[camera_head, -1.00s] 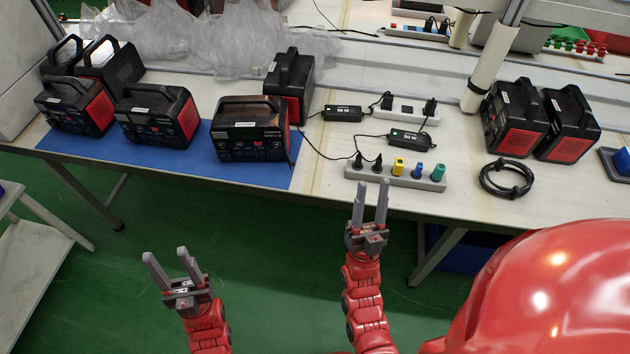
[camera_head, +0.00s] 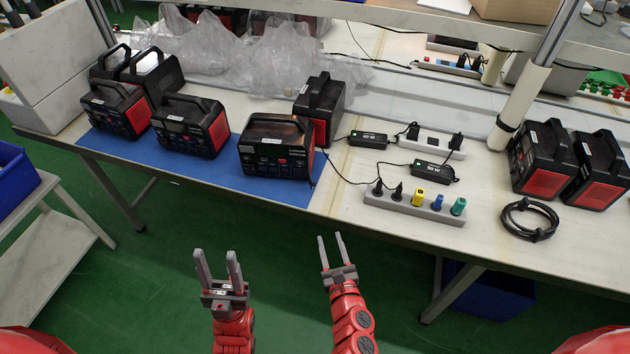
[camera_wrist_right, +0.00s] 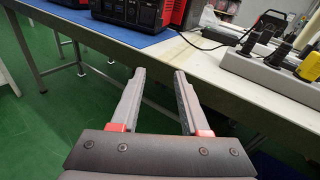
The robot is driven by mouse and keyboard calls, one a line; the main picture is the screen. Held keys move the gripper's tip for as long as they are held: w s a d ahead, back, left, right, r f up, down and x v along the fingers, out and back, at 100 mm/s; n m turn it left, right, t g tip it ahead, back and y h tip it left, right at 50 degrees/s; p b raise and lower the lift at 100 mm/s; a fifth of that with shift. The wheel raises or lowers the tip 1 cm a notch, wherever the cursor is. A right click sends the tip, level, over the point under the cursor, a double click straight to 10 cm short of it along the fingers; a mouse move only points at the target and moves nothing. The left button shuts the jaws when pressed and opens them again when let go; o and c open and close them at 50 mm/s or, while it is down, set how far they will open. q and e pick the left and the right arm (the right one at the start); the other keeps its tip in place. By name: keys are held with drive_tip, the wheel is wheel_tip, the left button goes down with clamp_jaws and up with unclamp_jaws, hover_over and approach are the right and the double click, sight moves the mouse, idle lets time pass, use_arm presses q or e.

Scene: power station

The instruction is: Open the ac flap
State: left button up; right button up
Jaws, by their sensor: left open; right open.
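A black and red power station (camera_head: 262,157) stands on the blue mat (camera_head: 220,184) near the table's front edge, its front panel facing me. Its lower front also shows at the top of the right wrist view (camera_wrist_right: 130,10). The panel has several small sockets or covers; I cannot tell which is the AC flap or whether it is open. My left gripper (camera_head: 217,254) is open and empty, in front of and below the table edge. My right gripper (camera_head: 330,238) is open and empty, just in front of the edge, right of the mat; its fingers show in the right wrist view (camera_wrist_right: 160,72).
Several more power stations stand on the mat and at the table's right (camera_head: 545,160). A socket strip (camera_head: 415,207) with coloured plugs, adapters (camera_head: 432,172) and a coiled cable (camera_head: 530,219) lie right of the mat. Clear plastic (camera_head: 270,60) lies behind. A blue bin (camera_head: 15,180) is at left.

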wheel_tip(320, 180, up, 3)
drive_tip(key=m+t, duration=0.1)
approach(314, 185)
drive_tip(key=w, duration=0.1)
drive_tip(key=shift+y, duration=0.4)
drive_tip(key=b+x, duration=0.1)
drive_tip(key=x, duration=0.6)
drive_tip(key=shift+w+f+b, duration=0.15)
drive_tip(key=shift+w+b, duration=0.2)
drive_tip(key=shift+x, duration=0.75)
clamp_jaws()
